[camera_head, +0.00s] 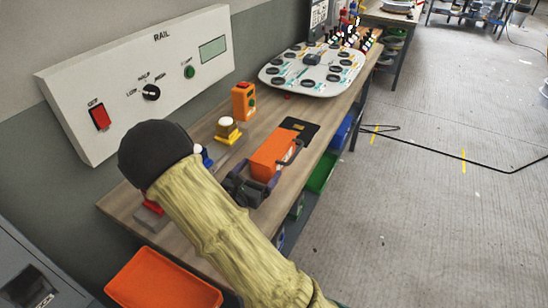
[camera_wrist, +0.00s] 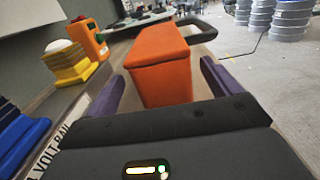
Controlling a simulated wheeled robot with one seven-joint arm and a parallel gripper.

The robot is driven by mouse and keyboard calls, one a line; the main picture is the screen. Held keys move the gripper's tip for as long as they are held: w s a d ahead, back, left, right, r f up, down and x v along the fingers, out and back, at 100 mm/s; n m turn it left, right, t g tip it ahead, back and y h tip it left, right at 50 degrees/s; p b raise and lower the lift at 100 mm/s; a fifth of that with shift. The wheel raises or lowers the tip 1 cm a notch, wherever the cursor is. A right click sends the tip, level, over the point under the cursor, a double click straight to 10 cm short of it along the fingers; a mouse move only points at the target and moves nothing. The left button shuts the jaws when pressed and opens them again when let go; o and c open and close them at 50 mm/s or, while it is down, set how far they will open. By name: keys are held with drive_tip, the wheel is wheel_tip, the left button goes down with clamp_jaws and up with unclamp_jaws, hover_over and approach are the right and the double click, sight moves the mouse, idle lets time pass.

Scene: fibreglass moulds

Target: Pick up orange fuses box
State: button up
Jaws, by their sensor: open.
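The orange fuses box (camera_head: 272,152) lies on the wooden bench, close in front of my gripper. In the wrist view the box (camera_wrist: 160,62) shows its lidded top and near end, with a dark handle-like loop (camera_wrist: 203,27) at its far right. My gripper (camera_head: 256,174) is open. In the wrist view its purple fingers (camera_wrist: 163,76) stand left and right of the box's near end, with a visible gap on the right. I cannot tell whether the left finger touches it. The box's lower part is hidden by my gripper body.
A smaller orange control box (camera_head: 243,101) and a yellow block with a white knob (camera_head: 228,128) stand left of the fuses box. A black plate (camera_head: 300,129) lies behind it. A white RAIL panel (camera_head: 140,80) is on the wall. An orange bin (camera_head: 160,283) sits below the bench's near end.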

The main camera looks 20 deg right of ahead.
sight(267, 161)
drive_tip(key=shift+s+d, duration=0.1)
drive_tip(key=shift+w+d, duration=0.25)
drive_tip(key=shift+w, duration=0.15)
drive_tip(key=shift+p+x, duration=0.3)
drive_tip(key=shift+x, duration=1.55)
drive_tip(key=shift+d, duration=0.15)
drive_tip(key=shift+c, duration=0.2)
drive_tip(key=c, duration=1.2)
drive_tip(key=shift+c, duration=0.2)
drive_tip(key=shift+r, duration=0.1)
